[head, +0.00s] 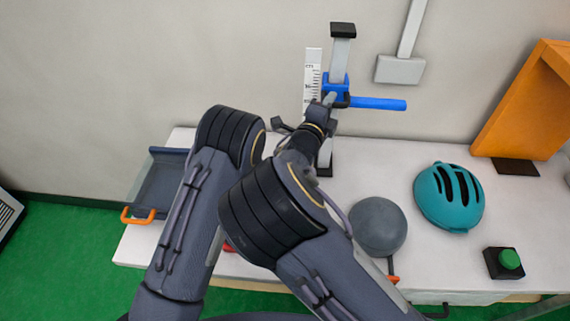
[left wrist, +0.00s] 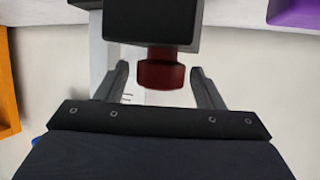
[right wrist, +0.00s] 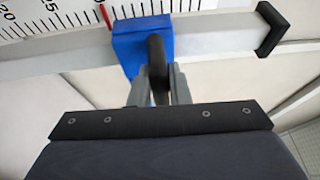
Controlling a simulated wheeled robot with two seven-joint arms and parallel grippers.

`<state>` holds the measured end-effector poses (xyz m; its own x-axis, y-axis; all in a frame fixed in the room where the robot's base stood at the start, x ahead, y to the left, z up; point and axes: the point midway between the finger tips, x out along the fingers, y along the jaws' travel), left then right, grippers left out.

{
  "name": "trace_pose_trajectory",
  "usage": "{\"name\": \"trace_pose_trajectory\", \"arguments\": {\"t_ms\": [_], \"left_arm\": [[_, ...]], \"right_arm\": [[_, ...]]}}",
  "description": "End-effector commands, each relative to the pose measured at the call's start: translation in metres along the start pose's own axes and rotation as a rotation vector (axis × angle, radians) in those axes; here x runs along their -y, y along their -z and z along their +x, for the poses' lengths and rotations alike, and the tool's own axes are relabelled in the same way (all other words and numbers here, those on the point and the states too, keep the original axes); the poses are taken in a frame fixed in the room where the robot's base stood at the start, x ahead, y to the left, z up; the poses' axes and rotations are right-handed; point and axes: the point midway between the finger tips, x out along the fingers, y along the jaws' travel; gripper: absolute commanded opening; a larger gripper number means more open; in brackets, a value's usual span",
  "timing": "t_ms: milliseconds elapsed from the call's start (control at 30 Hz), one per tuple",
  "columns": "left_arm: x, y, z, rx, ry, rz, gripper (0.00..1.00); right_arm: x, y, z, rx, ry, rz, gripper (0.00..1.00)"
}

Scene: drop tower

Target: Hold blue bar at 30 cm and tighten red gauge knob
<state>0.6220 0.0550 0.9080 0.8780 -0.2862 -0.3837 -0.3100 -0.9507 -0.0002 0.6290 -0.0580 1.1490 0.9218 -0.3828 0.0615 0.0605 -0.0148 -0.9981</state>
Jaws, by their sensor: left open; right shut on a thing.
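The drop tower's post (head: 341,52) stands at the back of the table, with a white scale (head: 313,75) beside it. The blue bar (head: 378,103) sticks out to the right from a blue carriage (right wrist: 142,42) on the post. My right gripper (head: 326,100) is shut on a dark handle (right wrist: 157,55) at the carriage. A red pointer (right wrist: 105,17) lies across the scale; its exact reading is unclear. In the left wrist view, the dark red gauge knob (left wrist: 161,75) sits under a black block, between the spread fingers of my open left gripper (left wrist: 159,82). The left gripper is mostly hidden in the head view.
A grey ball (head: 378,228), a teal helmet (head: 449,196) and a green button on a black box (head: 509,259) are on the right of the table (head: 385,160). A grey tray (head: 158,185) with an orange handle is at the left. An orange panel (head: 524,100) stands at the right.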

Motion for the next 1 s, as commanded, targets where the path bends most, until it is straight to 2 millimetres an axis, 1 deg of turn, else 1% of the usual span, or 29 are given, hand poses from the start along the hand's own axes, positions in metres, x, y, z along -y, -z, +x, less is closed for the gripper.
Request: {"name": "trace_pose_trajectory", "arguments": {"t_ms": [267, 367, 600, 633, 867, 1000], "left_arm": [[0.0003, 0.0005, 0.002, -0.001, 0.0, 0.0, 0.62], [0.0003, 0.0005, 0.0019, -0.001, 0.0, 0.0, 0.51], [0.0003, 0.0005, 0.0017, -0.001, 0.0, 0.0, 0.2], [0.0003, 0.0005, 0.0017, -0.001, 0.0, 0.0, 0.17], [0.0011, 0.0005, 0.002, 0.0, -0.023, 0.009, 0.17], [0.0023, 0.0007, 0.0021, 0.0, -0.077, 0.029, 0.17]], "right_arm": [[0.0021, -0.0003, 0.0005, 0.0, 0.004, 0.002, 0.0], [0.0021, -0.0003, 0.0005, 0.0, 0.004, 0.002, 0.0], [0.0022, -0.0003, 0.0005, 0.0, 0.005, 0.002, 0.0], [0.0022, -0.0003, 0.0005, 0.0, 0.005, 0.002, 0.0], [0.0022, -0.0002, 0.0005, 0.0, 0.004, 0.002, 0.0], [0.0021, -0.0003, 0.0005, 0.0, 0.004, 0.002, 0.0]]}}
